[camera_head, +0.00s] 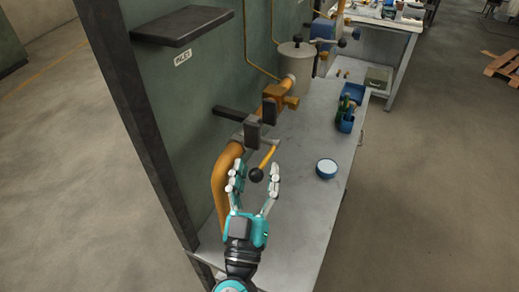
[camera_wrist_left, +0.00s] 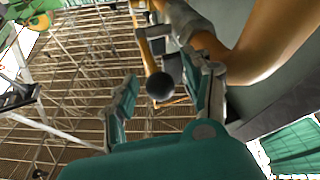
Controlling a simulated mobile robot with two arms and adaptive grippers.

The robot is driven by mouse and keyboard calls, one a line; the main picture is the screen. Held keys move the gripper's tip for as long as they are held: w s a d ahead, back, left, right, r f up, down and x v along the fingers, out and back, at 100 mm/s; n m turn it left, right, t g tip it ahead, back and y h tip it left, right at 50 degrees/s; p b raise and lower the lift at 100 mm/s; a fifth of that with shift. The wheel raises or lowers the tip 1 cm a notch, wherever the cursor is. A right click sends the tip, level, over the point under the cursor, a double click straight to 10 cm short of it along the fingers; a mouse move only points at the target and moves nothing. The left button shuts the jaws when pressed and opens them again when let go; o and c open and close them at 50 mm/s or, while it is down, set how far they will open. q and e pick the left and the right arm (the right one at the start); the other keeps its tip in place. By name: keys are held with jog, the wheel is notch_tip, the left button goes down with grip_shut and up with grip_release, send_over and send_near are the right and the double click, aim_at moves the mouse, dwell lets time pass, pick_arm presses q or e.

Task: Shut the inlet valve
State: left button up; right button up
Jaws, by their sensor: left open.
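The inlet valve sits on a thick orange pipe (camera_head: 219,180) beside the green panel. Its yellow lever (camera_head: 268,156) slants down toward me and ends in a black ball knob (camera_head: 256,174). My left gripper (camera_head: 257,167) is open, with its fingers on either side of the knob. In the left wrist view, the knob (camera_wrist_left: 160,87) and the lever (camera_wrist_left: 148,52) show between the open fingers of the gripper (camera_wrist_left: 170,78). I cannot tell whether a finger touches the knob. A white label, apparently reading INLET (camera_head: 183,58), is on the panel. My right gripper is not in view.
The grey bench (camera_head: 300,205) holds a round blue-rimmed tin (camera_head: 326,168), a blue holder with tools (camera_head: 346,120) and a grey canister (camera_head: 296,60). A dark shelf (camera_head: 183,25) and a dark bracket (camera_head: 231,114) jut from the panel.

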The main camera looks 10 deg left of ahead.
pick_arm(q)
jog(key=shift+w, duration=0.1)
jog(key=shift+r, duration=0.1)
jog(key=shift+c, duration=0.5)
grip_shut()
